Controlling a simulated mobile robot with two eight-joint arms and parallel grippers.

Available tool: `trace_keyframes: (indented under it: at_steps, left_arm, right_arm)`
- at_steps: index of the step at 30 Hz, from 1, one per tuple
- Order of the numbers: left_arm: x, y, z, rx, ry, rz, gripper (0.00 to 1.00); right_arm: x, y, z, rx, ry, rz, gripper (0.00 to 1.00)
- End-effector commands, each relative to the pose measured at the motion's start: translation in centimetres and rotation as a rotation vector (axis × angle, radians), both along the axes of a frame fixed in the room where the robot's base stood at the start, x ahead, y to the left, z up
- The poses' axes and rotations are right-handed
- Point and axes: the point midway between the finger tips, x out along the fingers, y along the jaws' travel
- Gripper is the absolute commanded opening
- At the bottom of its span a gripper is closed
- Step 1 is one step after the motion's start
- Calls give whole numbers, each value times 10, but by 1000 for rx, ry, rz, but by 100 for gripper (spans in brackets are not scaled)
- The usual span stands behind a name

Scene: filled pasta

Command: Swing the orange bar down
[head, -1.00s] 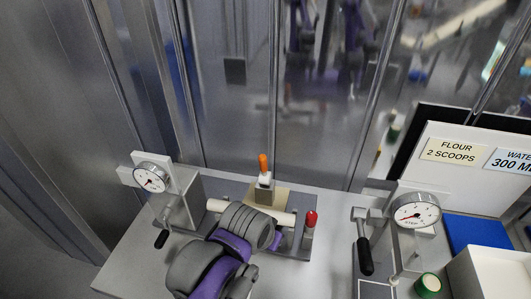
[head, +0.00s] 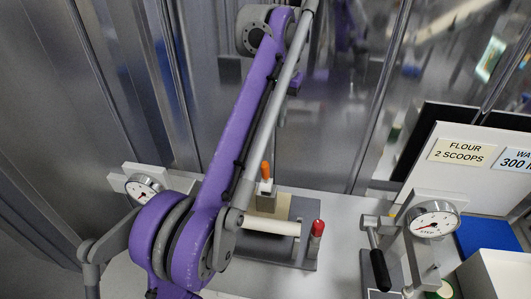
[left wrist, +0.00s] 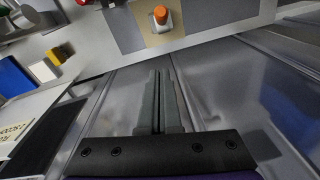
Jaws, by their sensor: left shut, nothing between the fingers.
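The orange bar (head: 266,170) stands upright on a light grey block at the back of a grey base, in the head view. In the left wrist view its orange end (left wrist: 161,13) is at the top edge, on a whitish block over a tan plate (head: 280,206). My left gripper (left wrist: 160,72) is shut and empty, with its fingers pointing toward the orange bar and a visible gap between them. In the head view my purple arm crosses in front of the bench, and the gripper itself is hard to make out there. My right gripper is not in view.
A white roller (head: 270,226) and a red-tipped post (head: 317,235) stand just in front and right of the bar. Dial gauges flank it at left (head: 143,187) and right (head: 433,219). A metal wall (head: 330,130) stands behind the bench.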

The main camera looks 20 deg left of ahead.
Motion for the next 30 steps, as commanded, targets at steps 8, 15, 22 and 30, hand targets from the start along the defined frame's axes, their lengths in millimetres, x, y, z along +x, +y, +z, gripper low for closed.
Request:
trace_keyframes:
  at_steps: [8, 15, 22, 30]
  left_arm:
    - [5, 4, 1, 1, 32, 6, 0]
    - [5, 4, 1, 2, 32, 6, 0]
    - [5, 5, -9, 2, 33, 6, 0]
    - [6, 7, -62, 2, 34, 6, 0]
  right_arm:
    - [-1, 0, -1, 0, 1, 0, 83]
    - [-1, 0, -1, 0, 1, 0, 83]
    - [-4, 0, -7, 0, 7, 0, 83]
    - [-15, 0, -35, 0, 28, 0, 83]
